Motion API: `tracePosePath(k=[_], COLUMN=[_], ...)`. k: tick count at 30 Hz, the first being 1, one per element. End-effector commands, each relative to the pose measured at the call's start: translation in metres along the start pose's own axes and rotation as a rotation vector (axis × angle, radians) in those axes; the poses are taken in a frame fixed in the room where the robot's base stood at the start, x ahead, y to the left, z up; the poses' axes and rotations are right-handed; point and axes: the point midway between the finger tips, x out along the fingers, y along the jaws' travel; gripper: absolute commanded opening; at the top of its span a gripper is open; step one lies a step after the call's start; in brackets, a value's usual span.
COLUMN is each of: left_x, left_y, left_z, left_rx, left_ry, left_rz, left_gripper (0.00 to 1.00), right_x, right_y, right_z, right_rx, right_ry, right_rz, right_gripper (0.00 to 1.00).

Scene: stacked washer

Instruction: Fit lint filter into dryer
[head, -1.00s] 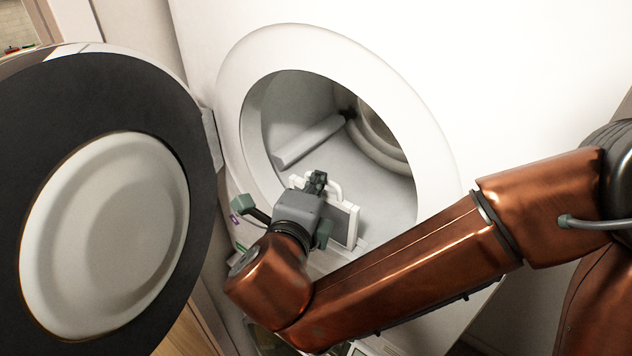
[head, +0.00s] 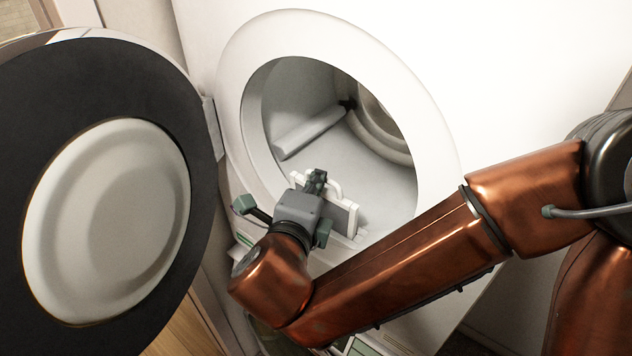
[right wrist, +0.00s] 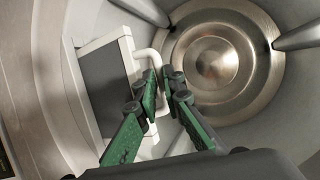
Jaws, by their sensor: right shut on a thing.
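The lint filter (head: 343,217) is a white frame with a grey screen and a white loop handle. It is at the lower front of the dryer opening, partly hidden behind my right gripper (head: 317,182) in the head view. In the right wrist view, the filter (right wrist: 106,85) stands tilted at the left, and my right gripper (right wrist: 165,85) is shut on its handle (right wrist: 141,54). The dryer (head: 428,150) has its round opening uncovered. Whether the filter sits in a slot at the rim is hidden. My left gripper is out of view.
The open round door (head: 190,75), black-rimmed with a pale centre, stands at the left of the opening. The drum (head: 300,95) is empty, with pale ribs and a metal back (right wrist: 222,62). A white wall-like panel lies above and right of the opening.

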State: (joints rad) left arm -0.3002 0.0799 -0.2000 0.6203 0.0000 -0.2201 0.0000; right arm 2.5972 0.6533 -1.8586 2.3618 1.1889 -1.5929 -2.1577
Motion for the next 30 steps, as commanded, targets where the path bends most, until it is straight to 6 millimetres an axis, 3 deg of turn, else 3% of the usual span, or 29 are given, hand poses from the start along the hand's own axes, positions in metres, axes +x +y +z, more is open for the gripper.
tracePosePath(k=[30], left_x=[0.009], left_y=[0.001], left_z=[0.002], left_rx=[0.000], left_ry=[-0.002], left_rz=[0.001], left_gripper=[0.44], right_x=[0.016], right_y=[0.030], right_z=[-0.005], right_rx=[-0.007], right_ry=[0.008], right_rz=[0.013], right_gripper=[0.00])
